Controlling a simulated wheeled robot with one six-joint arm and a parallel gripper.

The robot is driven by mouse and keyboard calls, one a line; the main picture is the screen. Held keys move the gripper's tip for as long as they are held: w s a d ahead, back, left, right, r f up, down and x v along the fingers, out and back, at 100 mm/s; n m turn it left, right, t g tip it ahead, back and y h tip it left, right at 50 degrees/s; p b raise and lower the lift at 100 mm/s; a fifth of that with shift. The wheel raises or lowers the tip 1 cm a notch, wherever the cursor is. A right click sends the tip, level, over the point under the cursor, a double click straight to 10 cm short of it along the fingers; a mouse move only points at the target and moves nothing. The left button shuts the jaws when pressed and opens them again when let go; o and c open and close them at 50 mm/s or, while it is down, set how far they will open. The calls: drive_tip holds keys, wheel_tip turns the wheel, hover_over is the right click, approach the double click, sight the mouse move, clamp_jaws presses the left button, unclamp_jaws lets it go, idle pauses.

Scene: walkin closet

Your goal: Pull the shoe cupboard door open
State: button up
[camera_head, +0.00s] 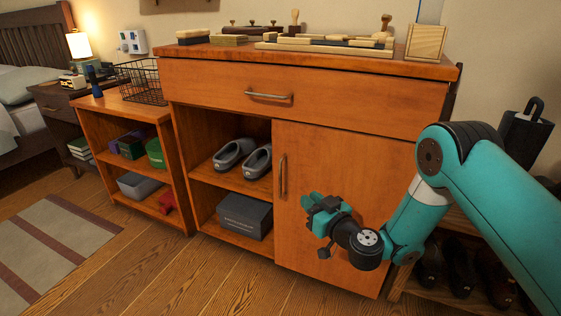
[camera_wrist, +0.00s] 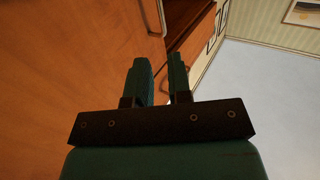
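The shoe cupboard door (camera_head: 335,170) is an orange-brown wooden panel at the lower right of the cabinet. It looks shut. Its vertical metal handle (camera_head: 283,177) is near the door's left edge. My gripper (camera_head: 308,204) is in front of the door, to the right of and a little below the handle, and apart from it. In the wrist view the two dark green fingers (camera_wrist: 160,75) stand apart with nothing between them. The door surface (camera_wrist: 60,70) fills the left of that view, and part of a metal handle (camera_wrist: 144,15) shows at the top, beyond the fingertips.
A drawer with a horizontal handle (camera_head: 268,96) is above the door. Left of the door, an open compartment holds grey shoes (camera_head: 257,162) and a dark box (camera_head: 245,215). A low shoe rack (camera_head: 440,285) stands at the right. The wooden floor (camera_head: 200,265) in front is clear.

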sight(281, 175)
drive_tip(key=p+x, duration=0.1)
drive_tip(key=x, duration=1.2)
drive_tip(key=shift+w+a+f, duration=0.15)
drive_tip(key=shift+w+a, duration=0.05)
drive_tip(key=shift+a, duration=0.1)
drive_tip(key=shift+w+a, duration=0.25)
drive_tip(key=shift+w, duration=0.2)
clamp_jaws()
